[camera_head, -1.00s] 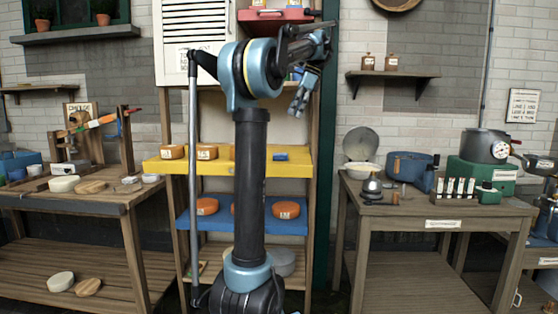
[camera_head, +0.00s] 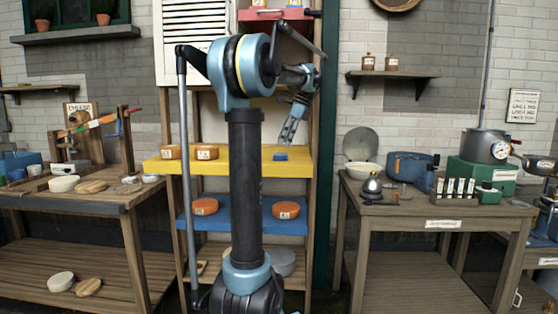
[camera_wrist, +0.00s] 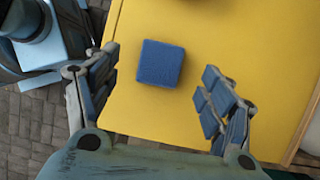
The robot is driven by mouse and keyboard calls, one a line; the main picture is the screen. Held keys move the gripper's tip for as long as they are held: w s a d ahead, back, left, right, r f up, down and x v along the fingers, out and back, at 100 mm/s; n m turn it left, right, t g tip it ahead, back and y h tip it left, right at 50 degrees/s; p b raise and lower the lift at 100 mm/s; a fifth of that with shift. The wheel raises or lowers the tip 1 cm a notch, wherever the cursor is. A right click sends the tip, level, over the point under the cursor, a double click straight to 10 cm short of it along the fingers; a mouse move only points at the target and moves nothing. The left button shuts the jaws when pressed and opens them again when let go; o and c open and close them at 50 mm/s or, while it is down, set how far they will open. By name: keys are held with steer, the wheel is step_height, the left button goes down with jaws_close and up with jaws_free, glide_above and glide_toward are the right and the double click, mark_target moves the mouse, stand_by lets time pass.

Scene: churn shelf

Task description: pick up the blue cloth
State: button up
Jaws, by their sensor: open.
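The blue cloth (camera_head: 281,156) lies on the yellow shelf, towards its right end. In the wrist view the cloth (camera_wrist: 160,63) is a small folded square lying flat, ahead of the fingers and slightly left of the middle between them. My gripper (camera_head: 287,139) is above the right part of the yellow shelf, pointing down, close over the cloth. In the wrist view my gripper (camera_wrist: 158,95) is open, with its two fingers wide apart and nothing between them touching the cloth.
A blue shelf (camera_head: 242,225) with orange wheels (camera_head: 286,210) is below. A wooden post (camera_head: 314,150) bounds the shelf's right side. The yellow surface around the cloth is bare.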

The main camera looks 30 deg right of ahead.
mark_target(279, 154)
steer(key=shift+d+x, duration=0.1)
steer(key=shift+x, duration=1.2)
steer(key=shift+d+x, duration=0.15)
steer(key=shift+x, duration=1.2)
steer(key=shift+w, duration=0.15)
steer(key=shift+c, duration=0.6)
steer(key=c, duration=0.8)
